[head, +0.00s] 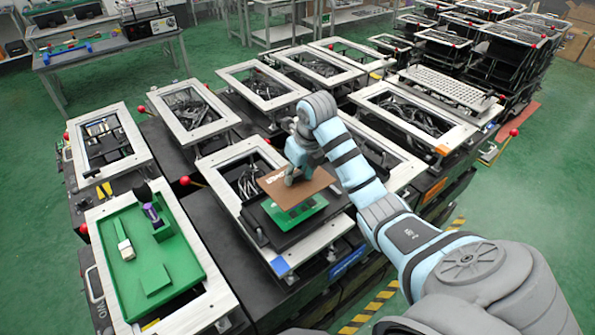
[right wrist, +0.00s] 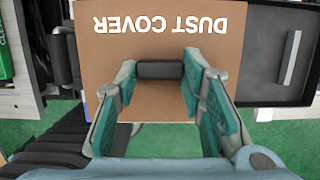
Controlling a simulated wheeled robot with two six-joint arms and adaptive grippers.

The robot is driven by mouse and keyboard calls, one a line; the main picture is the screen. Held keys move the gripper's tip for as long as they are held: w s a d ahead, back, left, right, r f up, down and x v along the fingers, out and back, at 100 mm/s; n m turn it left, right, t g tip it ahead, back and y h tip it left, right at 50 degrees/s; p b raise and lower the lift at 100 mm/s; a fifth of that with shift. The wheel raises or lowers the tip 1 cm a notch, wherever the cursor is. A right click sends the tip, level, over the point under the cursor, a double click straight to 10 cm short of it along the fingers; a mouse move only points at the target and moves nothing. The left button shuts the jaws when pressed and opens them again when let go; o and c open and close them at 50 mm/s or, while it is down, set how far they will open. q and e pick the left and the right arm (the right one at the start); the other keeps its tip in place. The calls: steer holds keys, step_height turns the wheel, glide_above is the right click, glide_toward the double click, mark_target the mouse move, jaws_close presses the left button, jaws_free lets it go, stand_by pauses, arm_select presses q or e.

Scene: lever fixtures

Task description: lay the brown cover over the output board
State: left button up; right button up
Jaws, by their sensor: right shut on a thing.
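The brown cover (head: 312,190) is a flat panel with white lettering. In the right wrist view the cover (right wrist: 165,55) reads "DUST COVER" upside down and has a black handle bar (right wrist: 160,71). My right gripper (head: 292,172) is shut on that bar, its fingers on either side. A green board (head: 298,217), seemingly the output board, shows below the cover's near edge, on a black base in a silver frame. The cover overlaps the board in the head view and looks raised above it; its exact height is unclear. My left gripper is not in view.
Silver-framed fixtures (head: 190,110) with cables stand around, several with red-ball levers (head: 184,180). A green tray (head: 150,285) with a white piece and a purple-and-dark item lies at left. Stacked black frames (head: 470,45) stand at the back right. Open green floor (head: 530,230) is at right.

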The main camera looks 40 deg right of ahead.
steer(key=f+b, duration=0.2)
steer(key=f, duration=0.2)
steer(key=f+b, duration=0.3)
steer(key=f, duration=0.1)
steer(key=shift+w+a+f, duration=0.15)
steer(key=shift+a+f, duration=0.05)
steer(key=shift+f, duration=0.05)
steer(key=o, duration=1.3)
steer(key=shift+r, duration=0.1)
